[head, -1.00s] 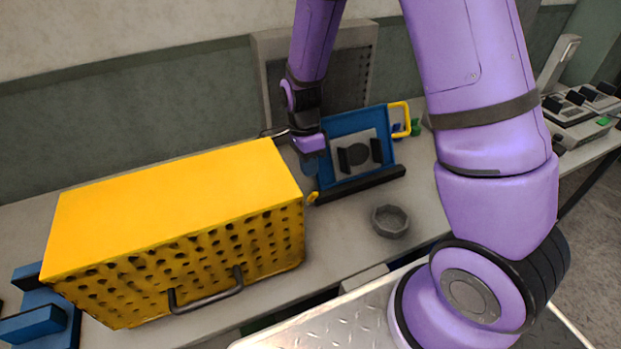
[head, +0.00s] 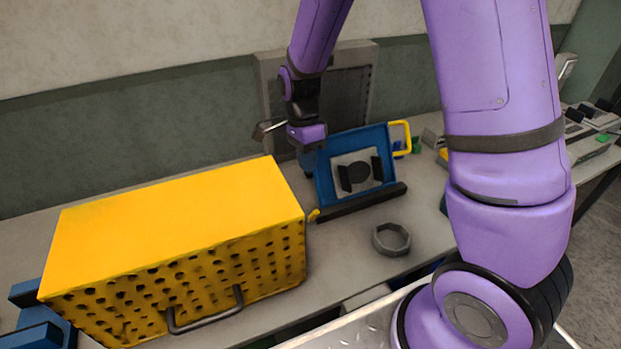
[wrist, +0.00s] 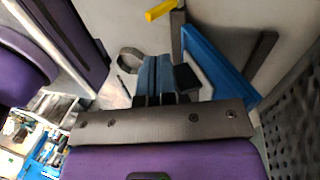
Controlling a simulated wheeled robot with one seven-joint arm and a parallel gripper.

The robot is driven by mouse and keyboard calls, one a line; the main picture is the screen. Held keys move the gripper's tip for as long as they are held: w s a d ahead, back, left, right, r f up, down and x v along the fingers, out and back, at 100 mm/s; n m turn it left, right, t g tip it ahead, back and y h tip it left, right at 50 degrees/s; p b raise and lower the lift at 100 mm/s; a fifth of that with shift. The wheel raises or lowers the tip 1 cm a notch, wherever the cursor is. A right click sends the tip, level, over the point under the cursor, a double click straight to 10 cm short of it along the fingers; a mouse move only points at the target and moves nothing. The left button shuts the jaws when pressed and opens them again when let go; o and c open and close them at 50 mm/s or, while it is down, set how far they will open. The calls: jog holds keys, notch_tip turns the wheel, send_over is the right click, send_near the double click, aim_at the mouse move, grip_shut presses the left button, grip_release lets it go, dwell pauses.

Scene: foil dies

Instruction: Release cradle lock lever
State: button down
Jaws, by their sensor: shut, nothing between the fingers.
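The blue cradle (head: 326,180) stands tilted up on the bench, with a grey plate and dark round foil die on its face. A yellow handle (head: 407,138) is at its upper right. A small yellow lever (head: 314,215) sticks out at its lower left, beside the black base bar (head: 362,203). My gripper (head: 308,163) is at the cradle's upper left edge, mostly hidden under my wrist. In the wrist view my gripper (wrist: 154,70) has its blue fingers together, empty. A yellow part (wrist: 160,11), apparently the lever, is beyond the fingertips, apart from them.
A large yellow perforated box (head: 180,215) with a dark handle fills the bench at left. A grey ring (head: 391,239) lies in front of the cradle. A grey panel (head: 352,85) stands behind it. Bare bench lies between box and ring.

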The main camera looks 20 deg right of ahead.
jog(key=w+n, duration=0.1)
jog(key=n, duration=0.4)
jog(key=r+n, duration=0.1)
jog(key=n, duration=0.5)
jog(key=w+r+n, duration=0.1)
jog(key=n, duration=0.5)
jog(key=shift+w+d+t, duration=0.15)
jog(key=shift+w+t, duration=0.15)
jog(key=shift+w, duration=0.05)
send_near(313, 216)
jog(key=w+f, duration=0.4)
jog(key=s, duration=0.1)
jog(key=s+d+f, duration=0.1)
jog(key=shift+s+f, duration=0.1)
jog(key=shift+s, duration=0.2)
jog(key=shift+s+f, duration=0.2)
jog(key=shift+s, duration=0.25)
